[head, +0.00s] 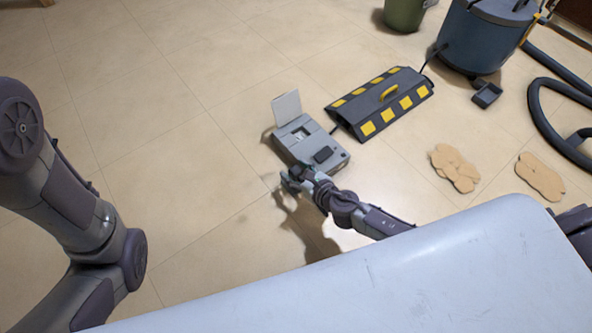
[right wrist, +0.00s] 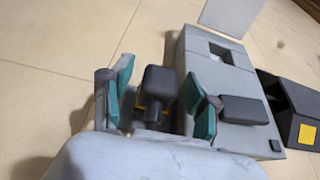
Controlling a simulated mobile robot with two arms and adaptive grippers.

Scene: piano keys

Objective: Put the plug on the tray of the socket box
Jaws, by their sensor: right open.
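The grey socket box (head: 291,146) lies on the floor with its pale lid (head: 287,107) raised at its far end. A square opening (right wrist: 221,54) and a dark block (right wrist: 245,109) are on its top. My right gripper (head: 294,177) is just beside its near left end, and in the right wrist view (right wrist: 160,98) its teal pads stand apart. A dark blocky piece, apparently the plug (right wrist: 159,82), shows between the pads; a gap shows on each side. I cannot tell whether it rests on anything. My left gripper is out of view.
A black and yellow striped case (head: 378,107) stands behind and right of the box. A blue vacuum (head: 480,38), its hose (head: 545,100), a green bin (head: 403,14) and two tan flat pieces (head: 454,168) (head: 540,177) lie further right.

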